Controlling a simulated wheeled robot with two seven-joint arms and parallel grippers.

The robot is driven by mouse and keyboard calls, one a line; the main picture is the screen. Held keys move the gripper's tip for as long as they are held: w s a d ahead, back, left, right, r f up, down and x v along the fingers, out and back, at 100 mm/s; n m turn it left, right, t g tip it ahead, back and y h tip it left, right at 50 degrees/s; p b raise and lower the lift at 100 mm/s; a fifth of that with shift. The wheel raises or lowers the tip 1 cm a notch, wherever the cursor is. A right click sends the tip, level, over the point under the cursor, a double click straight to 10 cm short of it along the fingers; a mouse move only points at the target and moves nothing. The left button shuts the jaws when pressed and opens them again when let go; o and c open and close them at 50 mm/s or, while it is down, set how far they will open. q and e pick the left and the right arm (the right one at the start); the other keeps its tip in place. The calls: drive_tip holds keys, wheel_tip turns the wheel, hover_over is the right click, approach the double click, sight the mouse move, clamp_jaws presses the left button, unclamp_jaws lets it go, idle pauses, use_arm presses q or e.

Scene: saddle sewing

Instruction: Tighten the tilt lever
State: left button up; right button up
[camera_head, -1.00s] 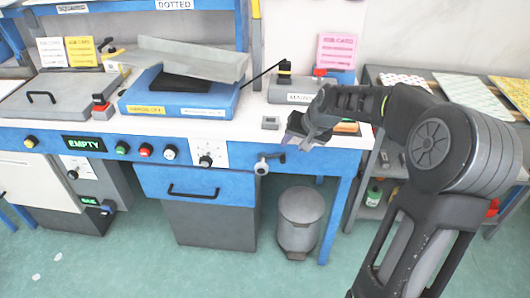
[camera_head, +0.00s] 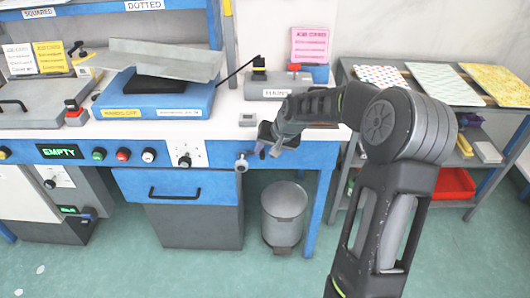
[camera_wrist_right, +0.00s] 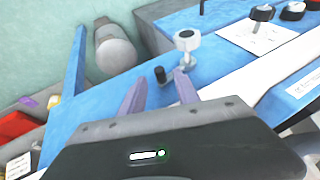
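A small lever with a silver round hub (camera_head: 242,163) sits on the blue front face of the bench, right of the drawer. I take it as the tilt lever. In the right wrist view its hub (camera_wrist_right: 187,40) stands just beyond the fingertips. Contact cannot be told. My left gripper is not in view.
The blue bench (camera_head: 290,157) carries a tilted grey tray (camera_head: 165,60) over a blue base (camera_head: 155,103). A dial (camera_head: 185,160) and several buttons are left of the lever. A grey bin (camera_head: 284,212) stands below. A shelf rack (camera_head: 345,75) is at the right.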

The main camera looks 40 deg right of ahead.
drive_tip(key=shift+x, duration=0.9)
drive_tip(key=shift+c, duration=0.5)
clamp_jaws()
